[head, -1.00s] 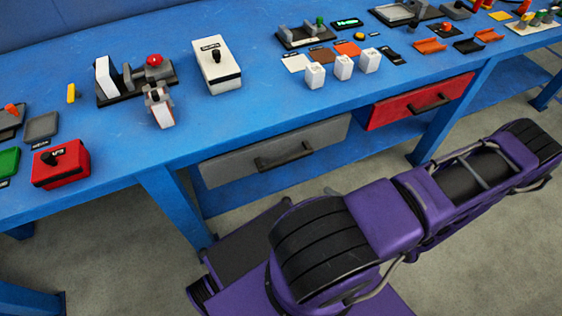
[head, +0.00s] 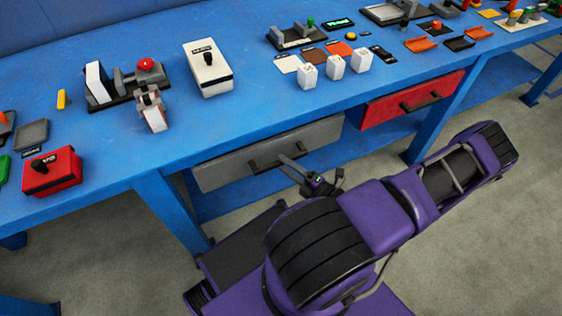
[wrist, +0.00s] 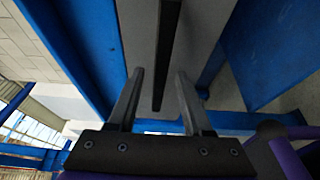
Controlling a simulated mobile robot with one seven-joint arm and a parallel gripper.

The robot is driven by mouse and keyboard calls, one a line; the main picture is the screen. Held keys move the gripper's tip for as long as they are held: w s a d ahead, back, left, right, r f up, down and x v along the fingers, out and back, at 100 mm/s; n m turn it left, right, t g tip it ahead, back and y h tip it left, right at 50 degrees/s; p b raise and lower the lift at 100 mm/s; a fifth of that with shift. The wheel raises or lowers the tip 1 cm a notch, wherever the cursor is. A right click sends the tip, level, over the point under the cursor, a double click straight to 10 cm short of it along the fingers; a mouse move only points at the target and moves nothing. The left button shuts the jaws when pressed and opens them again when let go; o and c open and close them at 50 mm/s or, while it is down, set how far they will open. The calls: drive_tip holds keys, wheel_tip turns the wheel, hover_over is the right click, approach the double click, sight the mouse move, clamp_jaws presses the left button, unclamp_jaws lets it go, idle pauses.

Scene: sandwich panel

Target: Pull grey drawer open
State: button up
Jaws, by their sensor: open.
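The grey drawer (head: 225,172) sits under the blue table top and looks closed. Its black handle (head: 262,164) runs across its front. In the wrist view, the grey drawer front (wrist: 142,28) fills the upper middle, and the dark handle bar (wrist: 167,55) runs lengthwise there. My gripper (head: 290,168) is in front of the right part of the handle in the head view. In the wrist view, my gripper (wrist: 160,75) is open, with one finger on each side of the handle bar in the picture. I cannot tell whether the fingertips reach around it.
A red drawer (head: 405,104) with a black handle is to the right. A blue table leg (head: 172,212) stands left of the grey drawer. The blue table top (head: 150,62) holds several items, including a white box (head: 207,72) and a red box (head: 52,172). A lower blue shelf lies beneath.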

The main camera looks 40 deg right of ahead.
drive_tip(key=shift+w+a, duration=0.2)
drive_tip(key=shift+w, duration=0.85)
clamp_jaws()
idle(0.7)
